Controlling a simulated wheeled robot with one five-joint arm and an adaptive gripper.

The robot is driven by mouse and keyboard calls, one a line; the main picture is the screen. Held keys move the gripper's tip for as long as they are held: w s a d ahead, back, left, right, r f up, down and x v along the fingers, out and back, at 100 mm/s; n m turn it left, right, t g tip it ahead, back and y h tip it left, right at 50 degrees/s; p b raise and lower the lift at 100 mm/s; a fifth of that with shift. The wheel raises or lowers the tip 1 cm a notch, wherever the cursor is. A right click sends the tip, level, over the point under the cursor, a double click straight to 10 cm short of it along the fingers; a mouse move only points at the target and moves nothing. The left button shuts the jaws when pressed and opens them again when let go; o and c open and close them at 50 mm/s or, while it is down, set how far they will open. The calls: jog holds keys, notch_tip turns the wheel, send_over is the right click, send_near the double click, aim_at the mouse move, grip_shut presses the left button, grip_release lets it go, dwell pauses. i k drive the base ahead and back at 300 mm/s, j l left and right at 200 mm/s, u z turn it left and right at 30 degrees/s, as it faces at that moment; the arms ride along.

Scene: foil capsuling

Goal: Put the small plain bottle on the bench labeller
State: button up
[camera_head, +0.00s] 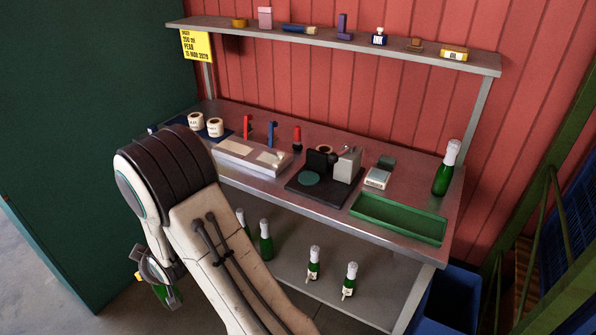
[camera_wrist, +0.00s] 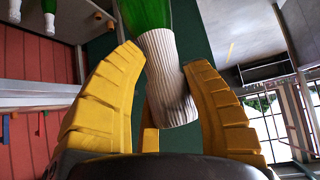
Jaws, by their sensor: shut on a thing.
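My gripper (camera_head: 152,268) hangs low at the left, in front of the bench and below its top. Its yellow fingers (camera_wrist: 160,100) are shut around the white foil neck of a green bottle (camera_wrist: 166,75). The bottle's green body (camera_head: 166,294) shows below the gripper in the head view; no label is visible on the part that shows. What looks like the bench labeller (camera_head: 312,180), a black base with a green disc and a grey box, stands mid-bench. I see no bottle on its disc.
On the lower shelf stand two plain bottles (camera_head: 265,242) and two labelled ones (camera_head: 314,264). The bench top holds label rolls (camera_head: 215,127), a pale box (camera_head: 245,157), a green tray (camera_head: 398,219) and a large bottle (camera_head: 445,173). A laden shelf (camera_head: 330,39) hangs above.

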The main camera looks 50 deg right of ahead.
aim_at(310, 178)
jog(key=i+j+z, duration=0.15)
jog(key=i, duration=0.45)
jog(key=i+j+z, duration=0.1)
jog(key=i, duration=0.5)
